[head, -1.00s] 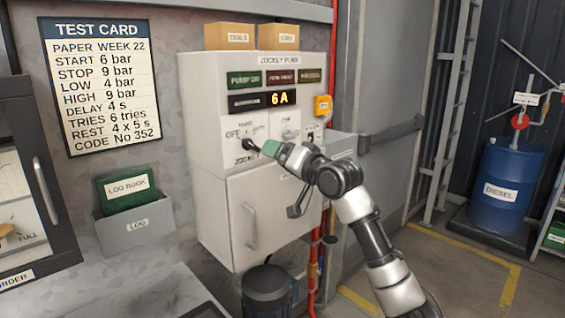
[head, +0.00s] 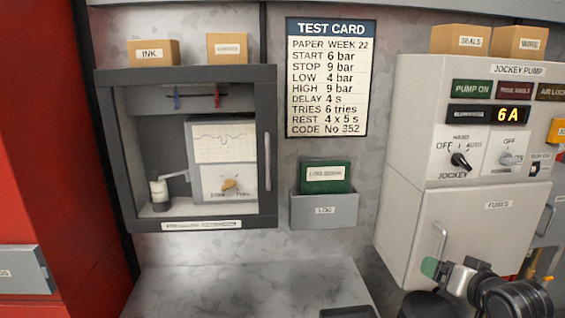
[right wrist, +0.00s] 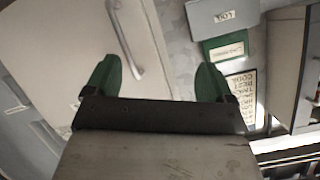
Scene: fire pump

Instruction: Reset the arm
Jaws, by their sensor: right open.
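My right gripper (head: 432,267) is at the lower right of the head view, in front of the fuses door (head: 425,220) of the jockey pump panel. Its green fingertips are apart with nothing between them, as the right wrist view shows (right wrist: 157,78). The black jockey selector knob (head: 460,160) sits on the panel above, clear of the gripper; its exact setting is hard to read. The display (head: 508,115) reads 6 A. My left gripper is in neither view.
A recorder cabinet (head: 262,95) hangs at the left with a chart and small knob inside. A test card (head: 330,78) and a log holder (head: 325,212) are on the wall between. A grey worktop (head: 240,290) lies below. The fuses door handle (head: 440,245) sticks out near the gripper.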

